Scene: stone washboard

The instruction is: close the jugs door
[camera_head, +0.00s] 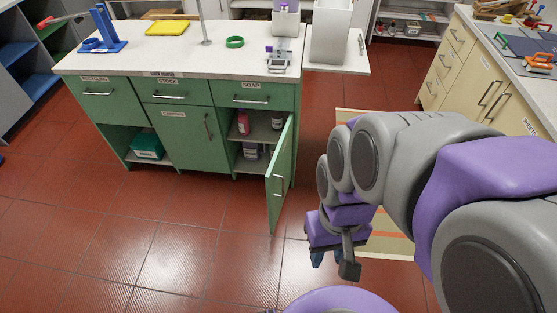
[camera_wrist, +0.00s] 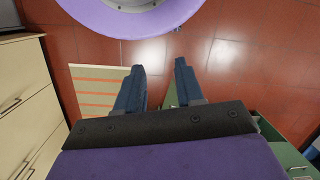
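A green cabinet door (camera_head: 280,175) with a metal bar handle stands swung open at the right end of the green counter unit. No readable label shows on it. Behind it, an open compartment (camera_head: 255,150) holds a pink bottle (camera_head: 243,123) and other bottles on two levels. My gripper (camera_head: 328,262) hangs to the right of the door and apart from it, fingers pointing down. In the wrist view my gripper (camera_wrist: 158,70) has its two blue fingers spread with nothing held between them. A narrow green strip shows behind the fingers there; I cannot tell what it is.
A striped mat (camera_head: 390,235) lies under my arm. Cream drawers (camera_head: 475,75) stand at right. The red tile floor (camera_head: 150,240) before the counter is clear.

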